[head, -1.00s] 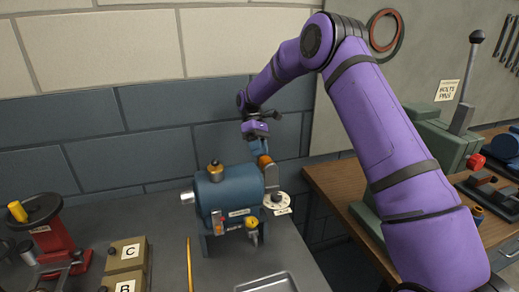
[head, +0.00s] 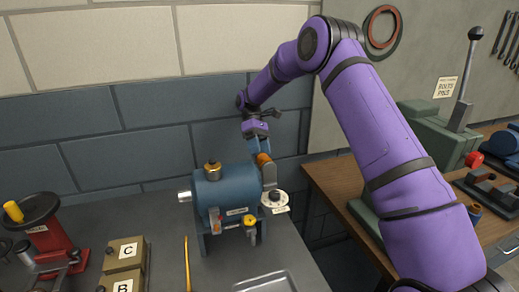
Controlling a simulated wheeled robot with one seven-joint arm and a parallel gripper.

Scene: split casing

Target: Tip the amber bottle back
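A small amber piece (head: 263,159), which looks like the amber bottle, sits at the right end of the blue casing (head: 228,188), above a grey bracket. It looks close to upright, but it is small and partly covered. My gripper (head: 259,149) points down at it from above, with its blue fingertips at its top. I cannot tell whether the fingers are closed on it or only around it.
A white dial (head: 274,201) is just below the bracket. A brass cap (head: 212,170) tops the casing and a yellow-topped fitting (head: 249,222) is on its front. Boxes C (head: 126,254) and B (head: 122,284), a yellow pencil (head: 187,264) and a tray (head: 266,283) lie nearby.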

